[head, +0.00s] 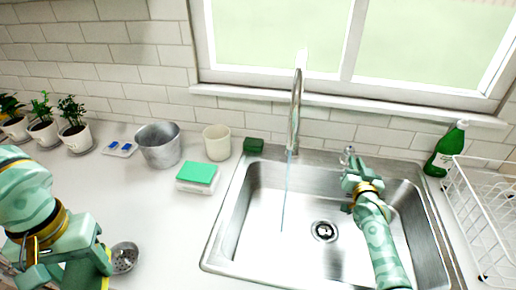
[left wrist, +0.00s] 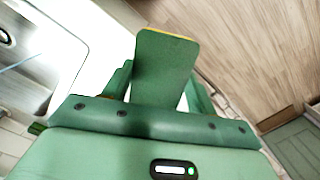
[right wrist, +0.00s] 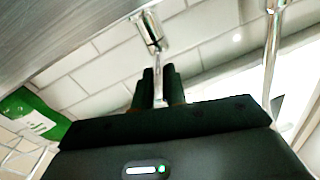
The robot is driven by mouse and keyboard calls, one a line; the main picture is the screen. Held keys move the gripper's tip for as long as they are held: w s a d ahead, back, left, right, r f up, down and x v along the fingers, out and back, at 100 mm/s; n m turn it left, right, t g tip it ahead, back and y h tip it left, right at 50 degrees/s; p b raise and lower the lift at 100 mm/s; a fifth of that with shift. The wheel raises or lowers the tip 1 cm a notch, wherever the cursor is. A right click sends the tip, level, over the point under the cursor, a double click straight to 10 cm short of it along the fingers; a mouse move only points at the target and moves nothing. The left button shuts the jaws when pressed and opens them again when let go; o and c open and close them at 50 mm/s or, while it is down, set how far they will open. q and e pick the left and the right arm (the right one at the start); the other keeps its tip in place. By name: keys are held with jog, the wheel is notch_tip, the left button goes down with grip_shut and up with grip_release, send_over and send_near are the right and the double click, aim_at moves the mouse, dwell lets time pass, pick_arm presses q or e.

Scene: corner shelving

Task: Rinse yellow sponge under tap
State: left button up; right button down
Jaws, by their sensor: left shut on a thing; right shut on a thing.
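My left gripper (head: 88,266) is shut on the yellow sponge (left wrist: 165,68), left of the sink over the counter. The left wrist view shows the sponge's green face and a thin yellow edge; a bit of yellow shows in the head view (head: 105,258). The tap (head: 296,112) stands behind the sink (head: 290,215), and a thin stream of water (head: 285,195) falls from it. My right gripper (head: 352,172) is shut on the tap handle (head: 347,152), right of the spout; the handle also shows between its fingers in the right wrist view (right wrist: 157,62).
A green block on a white base (head: 197,175), a cream cup (head: 217,142), a metal bucket (head: 159,145) and a dark green block (head: 253,146) stand left of the sink. A strainer (head: 124,257) lies near the left gripper. A green bottle (head: 445,150) and white rack (head: 485,205) stand right.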

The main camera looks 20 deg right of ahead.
aim_at(82, 273)
pick_arm(q)
jog(key=shift+r, duration=0.2)
pick_arm(e)
jog(key=shift+s+d+n+y, duration=0.1)
jog(key=shift+d+n+y, duration=0.2)
jog(key=shift+n+y, duration=0.15)
jog(key=c, duration=1.4)
grip_release()
jog(key=shift+c, duration=0.2)
pick_arm(q)
jog(key=shift+w, duration=0.1)
